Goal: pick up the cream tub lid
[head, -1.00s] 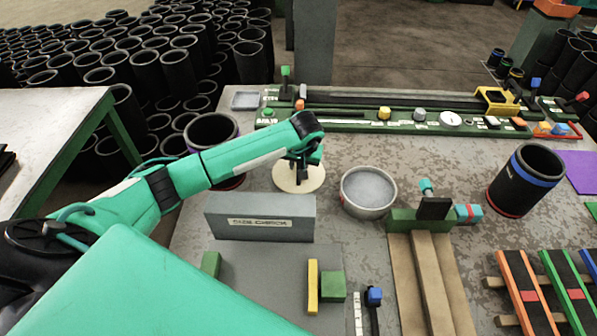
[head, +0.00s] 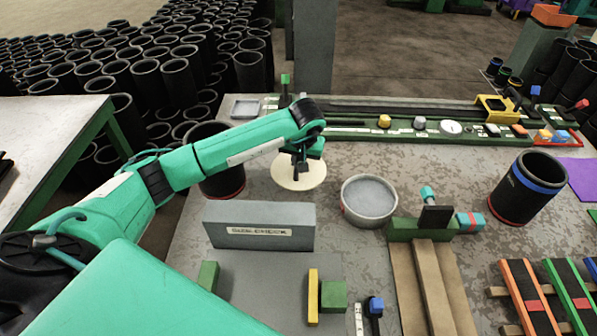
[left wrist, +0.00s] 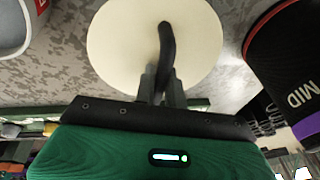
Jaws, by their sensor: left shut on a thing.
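The cream tub lid (head: 284,172) is a flat round disc with a dark handle (left wrist: 166,45). My left gripper (head: 300,166) is above the lid, with its fingers closed on the handle; the left wrist view shows the narrow grey fingers (left wrist: 160,85) at the handle's base. The lid looks a little above the grey table, roughly level. The round grey tub (head: 369,201) stands to the right of the lid, its grey inside showing. My right gripper is not in view.
A grey block with a label (head: 260,226) stands in front of the lid. A black sleeve (head: 222,180) stands close at left, partly behind my arm. A green rail fixture (head: 420,132) runs along the back. A blue-banded sleeve (head: 528,188) stands at right.

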